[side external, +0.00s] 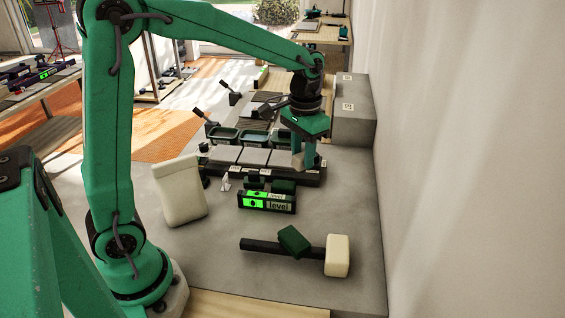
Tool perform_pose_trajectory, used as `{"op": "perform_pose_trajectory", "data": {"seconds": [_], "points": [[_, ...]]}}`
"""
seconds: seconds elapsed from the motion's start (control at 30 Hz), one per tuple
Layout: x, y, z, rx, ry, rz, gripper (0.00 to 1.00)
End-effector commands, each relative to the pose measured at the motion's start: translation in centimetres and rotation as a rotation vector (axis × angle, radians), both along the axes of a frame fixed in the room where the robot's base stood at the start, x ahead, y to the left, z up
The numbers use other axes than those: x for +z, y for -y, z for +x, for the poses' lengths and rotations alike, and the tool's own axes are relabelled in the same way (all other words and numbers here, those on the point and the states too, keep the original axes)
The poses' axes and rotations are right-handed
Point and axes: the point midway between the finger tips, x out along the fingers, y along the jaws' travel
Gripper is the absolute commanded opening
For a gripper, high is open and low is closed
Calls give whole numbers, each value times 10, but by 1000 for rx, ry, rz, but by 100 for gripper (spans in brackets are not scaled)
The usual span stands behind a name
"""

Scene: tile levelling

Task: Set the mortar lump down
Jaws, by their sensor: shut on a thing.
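My gripper (306,160) points down at the right end of a dark rack that holds a row of grey tiles (255,157). It is shut on a small greyish lump, which I take to be the mortar lump; the fingers hide most of it. I cannot tell whether the lump touches the surface below.
Green trays (253,137) stand behind the tiles. In front lie a level (267,201) with a lit green display and a mallet with a pale head (338,256). A pale bag (180,192) stands left. A grey block (355,115) sits by the right wall.

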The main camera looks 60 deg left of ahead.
Motion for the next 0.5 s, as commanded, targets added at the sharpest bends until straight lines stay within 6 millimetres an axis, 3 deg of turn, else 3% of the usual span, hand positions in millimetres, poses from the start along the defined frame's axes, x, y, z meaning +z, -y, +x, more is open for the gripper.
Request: {"op": "perform_pose_trajectory", "data": {"seconds": [0.27,0.5], "points": [[-9,13,-12,-67,-1,0,7],[-31,41,-44,-234,-1,0,7]]}}
